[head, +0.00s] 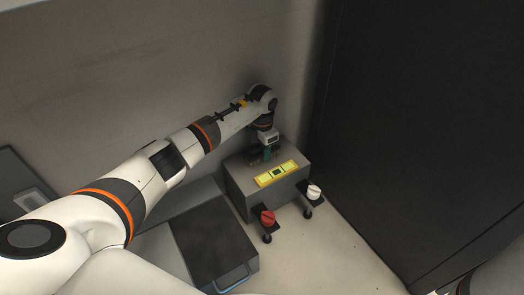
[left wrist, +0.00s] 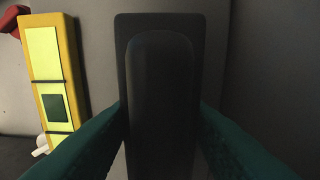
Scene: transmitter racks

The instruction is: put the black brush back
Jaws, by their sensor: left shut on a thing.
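The black brush (left wrist: 160,90) fills the middle of the left wrist view, a long dark block with a rounded raised handle. The teal fingers of my left gripper (left wrist: 163,120) are shut on it from both sides. In the head view my left gripper (head: 265,155) points down over the back of the grey box (head: 240,190). The brush is hard to make out there, dark and partly hidden by the gripper. I cannot tell whether its underside touches the box top. My right gripper is not in view.
A yellow panel (head: 278,174) with a dark square lies on the box beside the gripper. A red knob (head: 267,217) and a white knob (head: 314,191) stand in front. A dark-topped case (head: 210,240) is near left. A tall black cabinet (head: 420,120) stands at right.

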